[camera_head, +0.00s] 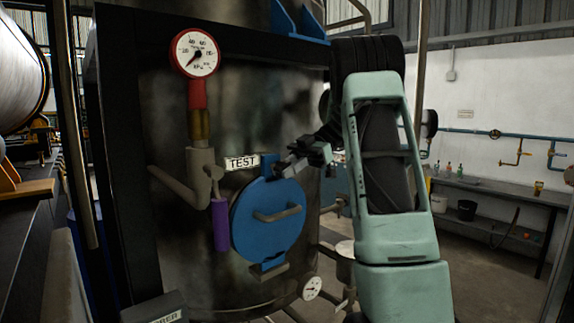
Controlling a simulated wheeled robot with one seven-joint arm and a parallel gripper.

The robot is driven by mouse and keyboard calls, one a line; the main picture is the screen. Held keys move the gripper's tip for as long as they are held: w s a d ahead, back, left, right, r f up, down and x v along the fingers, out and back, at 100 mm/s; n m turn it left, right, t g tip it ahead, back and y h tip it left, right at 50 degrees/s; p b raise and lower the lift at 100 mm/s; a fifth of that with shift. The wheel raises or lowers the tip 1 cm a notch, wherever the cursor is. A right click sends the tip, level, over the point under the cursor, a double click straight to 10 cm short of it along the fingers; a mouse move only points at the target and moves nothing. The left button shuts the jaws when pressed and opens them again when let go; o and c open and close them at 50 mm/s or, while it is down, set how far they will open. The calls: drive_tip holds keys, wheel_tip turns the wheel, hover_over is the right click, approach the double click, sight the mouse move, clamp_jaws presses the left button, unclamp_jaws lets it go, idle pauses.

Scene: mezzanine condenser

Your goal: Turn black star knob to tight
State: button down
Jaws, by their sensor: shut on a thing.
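A round blue hatch cover (255,232) with a bar handle sits on the dark metal tank. A blue clamp piece (268,166) stands at its top edge, just right of the TEST label. My gripper (283,170) reaches in from the right at the top of the hatch, beside this clamp piece. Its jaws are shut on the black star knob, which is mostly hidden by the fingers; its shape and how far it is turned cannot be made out.
A pressure gauge (196,52) on a red stem stands above a valve with a purple handle (220,225). A TEST label (242,162) is on the tank. A small gauge (311,287) is low on the right. A workbench (490,190) stands along the back wall.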

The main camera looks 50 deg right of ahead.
drive_tip(key=y+p, duration=0.2)
drive_tip(key=shift+t+y, duration=0.3)
drive_tip(key=shift+t, duration=0.1)
drive_tip(key=shift+f+y+p, duration=0.2)
drive_tip(key=shift+y+p, duration=0.5)
drive_tip(key=shift+y, duration=0.3)
drive_tip(key=c, duration=1.2)
unclamp_jaws()
drive_tip(key=shift+f, duration=0.1)
drive_tip(key=shift+c, duration=0.2)
